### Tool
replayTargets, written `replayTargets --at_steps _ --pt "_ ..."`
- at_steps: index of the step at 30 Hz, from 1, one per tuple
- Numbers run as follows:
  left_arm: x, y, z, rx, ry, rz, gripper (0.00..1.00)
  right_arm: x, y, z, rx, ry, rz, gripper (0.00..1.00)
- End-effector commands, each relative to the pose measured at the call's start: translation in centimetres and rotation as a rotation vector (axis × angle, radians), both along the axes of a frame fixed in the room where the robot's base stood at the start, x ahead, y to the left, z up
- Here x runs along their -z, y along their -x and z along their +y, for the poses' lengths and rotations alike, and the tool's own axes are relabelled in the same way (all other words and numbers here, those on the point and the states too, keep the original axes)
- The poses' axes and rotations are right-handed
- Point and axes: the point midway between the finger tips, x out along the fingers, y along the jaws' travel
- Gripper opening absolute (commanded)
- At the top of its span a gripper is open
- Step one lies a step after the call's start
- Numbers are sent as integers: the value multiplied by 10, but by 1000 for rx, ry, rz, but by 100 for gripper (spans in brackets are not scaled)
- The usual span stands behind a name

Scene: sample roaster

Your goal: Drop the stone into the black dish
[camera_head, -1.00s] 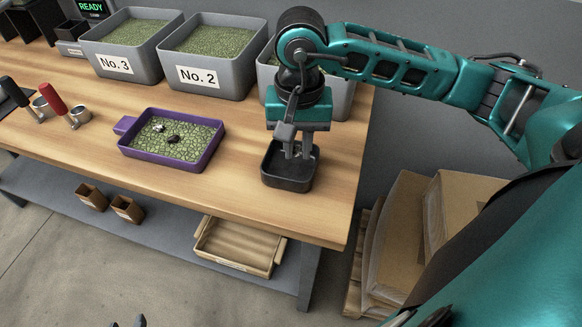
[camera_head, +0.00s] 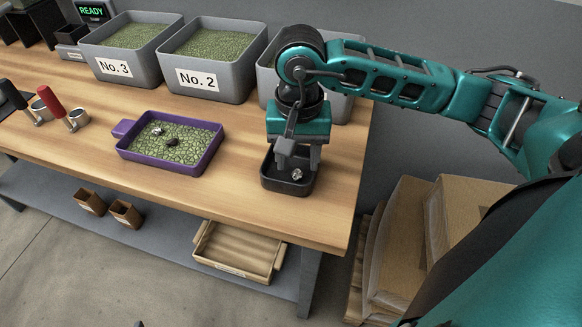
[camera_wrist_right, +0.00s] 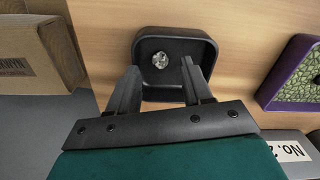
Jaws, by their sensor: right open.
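A small grey-white stone (camera_head: 297,174) lies in the black dish (camera_head: 285,188) near the table's right end. In the right wrist view the stone (camera_wrist_right: 160,60) rests on the dish floor, and the dish (camera_wrist_right: 205,42) sits upright. My right gripper (camera_head: 297,163) is open above the dish, its fingers apart on either side of the stone in the wrist view, holding nothing. A purple tray (camera_head: 128,151) of green beans holds another pale stone (camera_head: 158,130) and a dark piece (camera_head: 171,142). Only a dark sliver, seemingly my left gripper (camera_head: 139,324), shows at the bottom edge.
Grey bins of green beans, No. 3 (camera_head: 123,72) and No. 2 (camera_head: 205,86), stand behind, with another bin (camera_head: 345,105) partly behind my right arm. A red-handled scoop (camera_head: 66,112) lies at left. Bare tabletop lies between tray and dish. Cardboard boxes (camera_head: 405,235) stand at right.

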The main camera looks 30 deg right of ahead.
Motion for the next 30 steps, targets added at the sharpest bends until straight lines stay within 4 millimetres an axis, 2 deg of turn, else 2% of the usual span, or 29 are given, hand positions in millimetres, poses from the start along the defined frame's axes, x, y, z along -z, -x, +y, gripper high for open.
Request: replayTargets --at_steps 4,7,15,21,24,30 --pt "1 2 0 0 1 3 43 -6 -1 0 0 -1 -3 50" --pt "0 2 0 0 1 4 43 -20 -1 0 0 0 -5 50" --pt "-2 2 0 0 0 5 43 -80 -1 0 -2 0 -6 50" --pt "-5 2 -1 1 1 5 43 -116 -1 0 -1 0 -4 50" --pt "-6 2 0 1 1 5 43 -124 -1 0 1 -1 -3 50" --pt "-7 2 0 1 1 4 43 -130 0 0 1 0 0 50"
